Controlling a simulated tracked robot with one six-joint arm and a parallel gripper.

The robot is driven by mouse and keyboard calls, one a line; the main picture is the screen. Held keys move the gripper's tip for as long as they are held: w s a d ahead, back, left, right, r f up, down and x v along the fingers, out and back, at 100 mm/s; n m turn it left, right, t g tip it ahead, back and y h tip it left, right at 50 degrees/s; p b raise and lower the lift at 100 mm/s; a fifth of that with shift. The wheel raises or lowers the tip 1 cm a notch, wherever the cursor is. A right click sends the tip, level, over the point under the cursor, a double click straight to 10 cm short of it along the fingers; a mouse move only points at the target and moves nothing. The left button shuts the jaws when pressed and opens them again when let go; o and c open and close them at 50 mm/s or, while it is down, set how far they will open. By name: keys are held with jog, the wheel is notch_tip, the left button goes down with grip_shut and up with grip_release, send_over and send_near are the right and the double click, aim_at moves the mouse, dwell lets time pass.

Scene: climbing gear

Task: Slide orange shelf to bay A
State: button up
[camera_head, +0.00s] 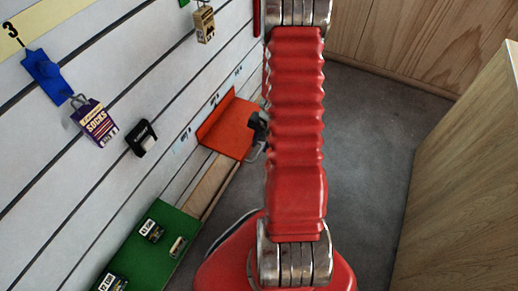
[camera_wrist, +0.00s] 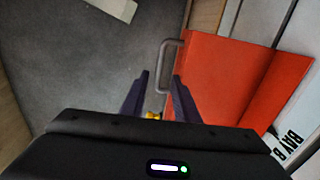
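The orange shelf (camera_head: 229,126) juts from the slatted wall, left of my arm in the head view. In the wrist view the orange shelf (camera_wrist: 228,80) fills the right side, with a grey U-shaped handle (camera_wrist: 164,58) on its left edge. My gripper (camera_wrist: 160,76) is open, its two dark fingers pointing at the handle. The handle's outer bar appears between the fingertips; I cannot tell whether they touch it. In the head view my gripper (camera_head: 258,128) is mostly hidden behind my red arm. A "BAY B" label (camera_wrist: 290,143) shows beside the shelf; I cannot read a bay A label.
A green shelf (camera_head: 150,248) with small labelled items is lower on the wall. A wooden cabinet (camera_head: 465,190) stands at right. Grey floor (camera_head: 370,130) lies open between.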

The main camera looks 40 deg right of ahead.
aim_at(258, 152)
jog(key=shift+w+a+f, duration=0.1)
jog(key=shift+w+f, duration=0.1)
jog(key=shift+f, duration=0.9)
jog(key=shift+w+f, duration=0.15)
jog(key=shift+f, duration=0.9)
jog(key=shift+c, duration=0.5)
grip_shut()
